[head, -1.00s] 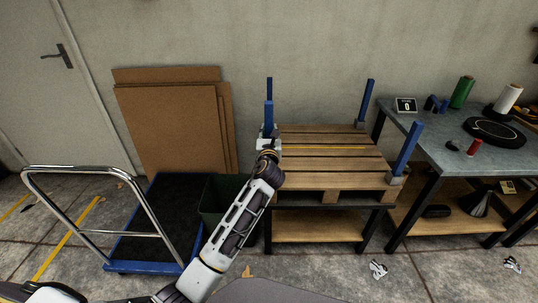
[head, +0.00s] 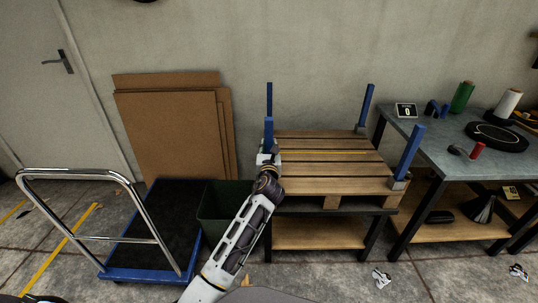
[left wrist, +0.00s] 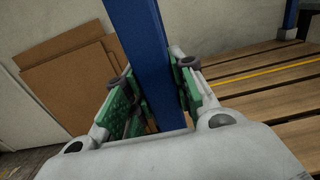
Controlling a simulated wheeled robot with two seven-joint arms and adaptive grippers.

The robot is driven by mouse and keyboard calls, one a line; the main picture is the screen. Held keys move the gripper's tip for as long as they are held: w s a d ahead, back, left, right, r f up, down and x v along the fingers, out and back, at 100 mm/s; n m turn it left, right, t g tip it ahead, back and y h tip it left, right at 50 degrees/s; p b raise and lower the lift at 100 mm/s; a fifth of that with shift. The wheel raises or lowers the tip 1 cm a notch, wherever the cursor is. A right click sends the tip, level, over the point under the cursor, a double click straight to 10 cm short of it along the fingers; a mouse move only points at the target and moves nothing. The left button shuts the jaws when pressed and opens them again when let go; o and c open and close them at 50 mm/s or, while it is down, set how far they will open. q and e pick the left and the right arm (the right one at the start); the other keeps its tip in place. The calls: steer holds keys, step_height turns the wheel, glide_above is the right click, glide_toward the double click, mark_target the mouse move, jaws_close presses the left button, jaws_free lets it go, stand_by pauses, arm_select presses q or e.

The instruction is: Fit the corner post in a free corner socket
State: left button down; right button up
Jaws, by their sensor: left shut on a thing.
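The wooden pallet (head: 330,168) rests on a low table, with blue posts at its far left (head: 269,98), far right (head: 366,105) and near right (head: 409,155) corners. Grey sockets show under the two right posts. My left gripper (head: 268,158) is shut on a blue corner post (head: 269,132), which stands about upright at the pallet's near left corner. In the left wrist view the green finger pads clasp this post (left wrist: 146,55) from both sides. Its lower end and the socket there are hidden by the gripper, so I cannot tell whether it is seated.
A workbench (head: 450,150) with spools stands close on the right. A dark bin (head: 222,205) and a blue cart (head: 145,225) with a chrome handle stand left of the pallet table. Cardboard sheets (head: 170,130) lean on the wall. White scraps lie on the floor in front.

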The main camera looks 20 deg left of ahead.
arm_select(q)
steer(key=shift+f, duration=0.55)
steer(key=shift+f+b, duration=0.4)
arm_select(e)
steer(key=shift+s+a+f, duration=0.2)
steer(key=shift+a+f, duration=0.1)
steer(key=shift+f, duration=0.3)
arm_select(q)
steer(key=shift+f, duration=0.15)
arm_select(e)
steer(key=shift+w, duration=0.1)
arm_select(q)
steer(key=c, duration=1.2)
jaws_free()
arm_select(e)
steer(key=shift+w+r, duration=0.1)
steer(key=shift+r, duration=0.15)
steer(key=shift+a, duration=0.1)
